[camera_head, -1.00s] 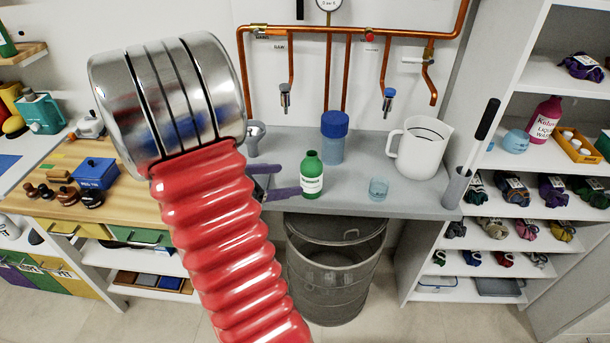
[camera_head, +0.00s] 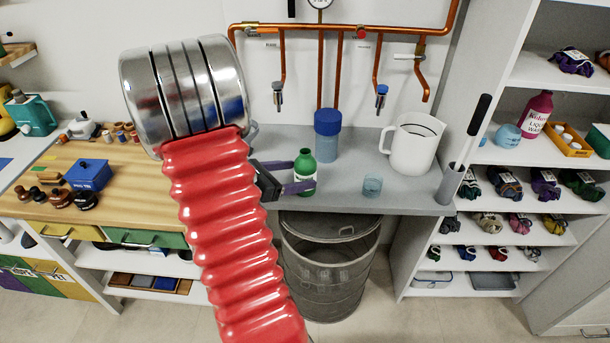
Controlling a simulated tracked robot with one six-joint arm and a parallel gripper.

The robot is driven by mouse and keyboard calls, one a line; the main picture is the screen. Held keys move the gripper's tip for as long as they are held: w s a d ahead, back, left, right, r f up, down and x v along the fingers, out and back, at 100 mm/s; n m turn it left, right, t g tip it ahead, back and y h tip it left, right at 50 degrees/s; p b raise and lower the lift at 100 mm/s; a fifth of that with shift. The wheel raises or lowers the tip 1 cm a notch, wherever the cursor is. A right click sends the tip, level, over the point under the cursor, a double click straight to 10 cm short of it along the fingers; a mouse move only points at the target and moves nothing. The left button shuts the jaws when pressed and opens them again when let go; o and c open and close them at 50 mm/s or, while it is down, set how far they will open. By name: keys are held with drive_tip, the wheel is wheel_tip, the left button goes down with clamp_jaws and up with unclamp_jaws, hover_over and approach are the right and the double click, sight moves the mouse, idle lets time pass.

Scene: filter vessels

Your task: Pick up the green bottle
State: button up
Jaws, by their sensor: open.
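The green bottle (camera_head: 304,160) stands upright on the grey counter, with a white label low on its body. My gripper (camera_head: 303,175) reaches in from the left with its purple fingers open. One finger crosses in front of the bottle's lower part. The other finger meets the bottle's left edge and its tip seems to pass behind. I cannot tell whether either finger touches the bottle. My red ribbed arm and its metal joint hide the gripper's rear and part of the counter.
A blue-lidded container (camera_head: 327,137) stands just behind the bottle. A small glass (camera_head: 372,186) is to its right, with a white jug (camera_head: 416,147) beyond. A grey bin (camera_head: 330,265) sits below the counter's front edge. Copper pipes with taps run along the wall.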

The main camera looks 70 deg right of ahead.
sight(315, 173)
drive_tip(key=shift+x, duration=1.2)
drive_tip(key=shift+x, duration=2.6)
drive_tip(key=shift+c, duration=0.3)
drive_tip(key=c, duration=1.3)
wheel_tip(315, 173, up, 10)
